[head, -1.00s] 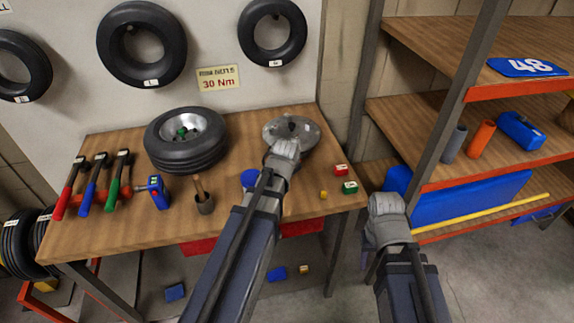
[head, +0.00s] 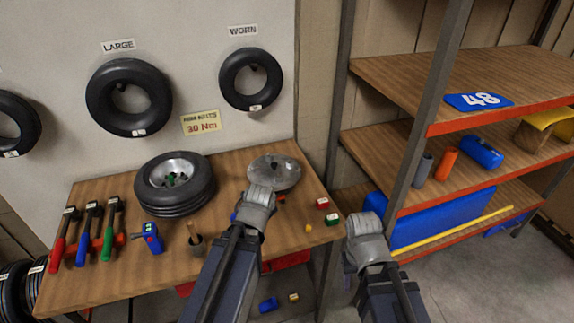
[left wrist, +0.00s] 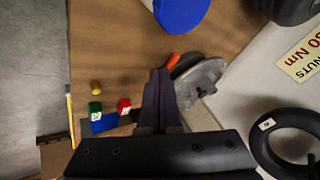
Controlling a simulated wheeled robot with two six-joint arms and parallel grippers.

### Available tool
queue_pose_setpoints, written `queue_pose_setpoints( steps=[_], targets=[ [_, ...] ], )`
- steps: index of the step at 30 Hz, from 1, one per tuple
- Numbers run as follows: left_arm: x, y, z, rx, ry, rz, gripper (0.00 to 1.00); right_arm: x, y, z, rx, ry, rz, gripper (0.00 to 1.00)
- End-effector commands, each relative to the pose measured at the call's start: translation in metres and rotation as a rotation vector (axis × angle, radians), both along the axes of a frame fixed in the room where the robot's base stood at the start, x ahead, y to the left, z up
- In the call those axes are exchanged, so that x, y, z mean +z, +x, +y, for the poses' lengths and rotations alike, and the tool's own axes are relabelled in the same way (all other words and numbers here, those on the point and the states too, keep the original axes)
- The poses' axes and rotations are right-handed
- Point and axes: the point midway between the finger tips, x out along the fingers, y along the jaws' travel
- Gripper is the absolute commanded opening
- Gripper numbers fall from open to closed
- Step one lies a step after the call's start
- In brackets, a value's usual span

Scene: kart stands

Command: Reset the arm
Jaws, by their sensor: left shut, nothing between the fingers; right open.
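My left gripper (head: 258,196) is over the workbench (head: 120,285), in front of a round metal disc (head: 278,170). Its fingers are hard to make out in the head view. The left wrist view shows the left gripper (left wrist: 158,88) shut and empty, with its fingertips pointing at the bench and the metal disc (left wrist: 208,75) beside them. My right gripper (head: 365,228) is open and empty, past the bench's right edge and in front of the shelf. Its fingers are mostly hidden behind the wrist.
A wheel (head: 175,184) lies on the bench with red (head: 62,237), blue (head: 88,234) and green (head: 110,230) handled tools to its left. Small red (head: 322,203) and green-and-white (head: 332,219) blocks lie near the right edge. A shelf rack (head: 420,165) stands to the right.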

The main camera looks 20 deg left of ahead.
Motion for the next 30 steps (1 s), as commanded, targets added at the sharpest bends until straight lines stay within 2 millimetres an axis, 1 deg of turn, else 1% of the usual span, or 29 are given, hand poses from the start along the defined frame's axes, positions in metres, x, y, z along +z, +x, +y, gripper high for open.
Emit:
queue_pose_setpoints(
  steps=[2, 4, 5, 8, 9, 11, 12, 15, 18, 22, 25, 30],
  targets=[
    [0.0, 0.0, -0.001, 0.0, 0.0, 0.001, 0.0, 0.0, 0.0, 0.0, 0.0, 0.0, 0.0, 0.5],
    [-0.003, -0.003, -0.008, 0.001, -0.011, 0.017, 0.0, 0.0, 0.0, 0.0, 0.0, 0.0, 0.0, 0.5],
    [-0.005, -0.006, -0.015, 0.002, -0.022, 0.033, 0.0, 0.0, 0.0, 0.0, 0.0, 0.0, 0.0, 0.5],
    [-0.017, -0.024, -0.052, 0.02, -0.075, 0.13, 0.0, 0.0, 0.0, 0.0, 0.0, 0.0, 0.0, 0.5],
    [-0.023, -0.036, -0.07, 0.032, -0.098, 0.183, 0.0, 0.0, 0.0, 0.0, 0.0, 0.0, 0.0, 0.5],
    [-0.03, -0.056, -0.096, 0.057, -0.126, 0.267, 0.0, 0.0, 0.0, 0.0, 0.0, 0.0, 0.0, 0.5],
    [-0.034, -0.07, -0.112, 0.074, -0.137, 0.322, 0.0, 0.0, 0.0, 0.0, 0.0, 0.0, 0.0, 0.5],
    [-0.04, -0.103, -0.143, 0.12, -0.148, 0.441, 0.0, 0.0, 0.0, 0.0, 0.0, 0.0, 0.0, 0.5],
    [-0.041, -0.129, -0.164, 0.159, -0.143, 0.53, 0.0, 0.0, 0.0, 0.0, 0.0, 0.0, 0.0, 0.5],
    [-0.041, -0.149, -0.176, 0.19, -0.129, 0.591, 0.0, 0.0, 0.0, 0.0, 0.0, 0.0, 0.0, 0.5],
    [-0.041, -0.153, -0.177, 0.2, -0.127, 0.605, 0.0, 0.0, 0.0, 0.0, 0.0, 0.0, 0.0, 0.5],
    [-0.041, -0.153, -0.177, 0.2, -0.127, 0.604, 0.0, 0.0, 0.0, 0.0, 0.0, 0.0, 0.0, 0.5]
  ],
)
